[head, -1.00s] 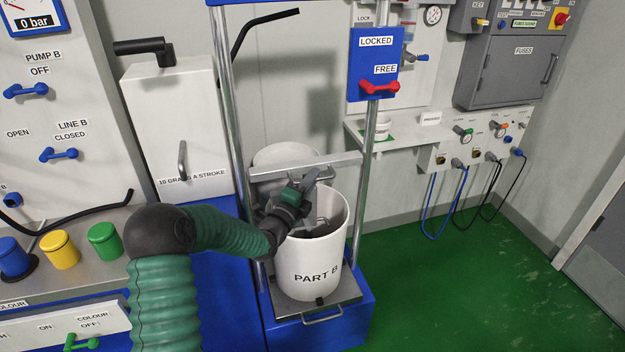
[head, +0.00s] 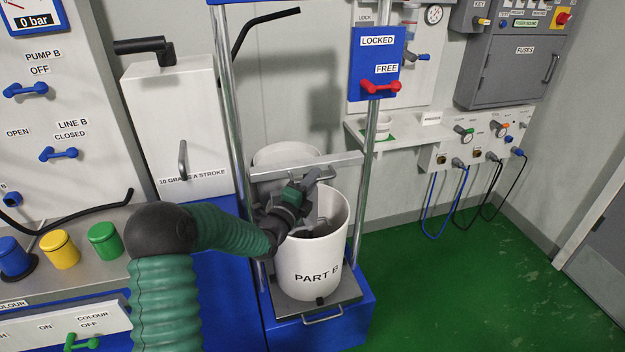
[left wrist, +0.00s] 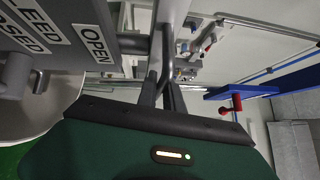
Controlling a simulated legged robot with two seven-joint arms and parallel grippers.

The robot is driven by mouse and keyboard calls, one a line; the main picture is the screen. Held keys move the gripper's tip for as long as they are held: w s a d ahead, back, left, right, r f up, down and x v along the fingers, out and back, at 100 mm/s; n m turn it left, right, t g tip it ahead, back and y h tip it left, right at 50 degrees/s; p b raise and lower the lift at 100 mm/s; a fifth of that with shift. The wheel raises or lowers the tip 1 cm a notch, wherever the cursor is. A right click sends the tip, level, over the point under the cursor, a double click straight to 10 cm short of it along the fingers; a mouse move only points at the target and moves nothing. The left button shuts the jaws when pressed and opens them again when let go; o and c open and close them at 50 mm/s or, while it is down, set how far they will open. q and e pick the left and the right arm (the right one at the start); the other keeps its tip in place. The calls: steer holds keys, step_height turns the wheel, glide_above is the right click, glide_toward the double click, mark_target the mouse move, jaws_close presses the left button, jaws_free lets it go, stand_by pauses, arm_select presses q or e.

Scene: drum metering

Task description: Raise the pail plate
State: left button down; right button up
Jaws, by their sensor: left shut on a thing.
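The white pail marked PART B (head: 318,268) stands upright on a grey base plate (head: 288,304) with a front handle. A grey crossbar (head: 346,166) with a bar handle (head: 326,174) spans the two posts just above and behind the pail's mouth. My left gripper (head: 312,180) is at this handle, over the pail's rear left rim. In the left wrist view its fingers (left wrist: 162,96) are shut on a grey bar handle (left wrist: 167,52). Grey fittings show inside the pail, but the gripper hides part of them. My right gripper is not in view.
A grey block labelled OPEN (left wrist: 92,42) is close to my left gripper. The green floor (head: 460,275) at the right is clear.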

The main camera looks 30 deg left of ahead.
arm_select(q)
step_height(320, 180, up, 36)
steer(key=p, duration=1.1)
steer(key=shift+d+r+p, duration=0.15)
steer(key=shift+r+p, duration=0.05)
steer(key=shift+p, duration=0.15)
steer(key=c, duration=1.7)
jaws_free()
steer(key=shift+o, duration=1)
steer(key=shift+d+f, duration=0.1)
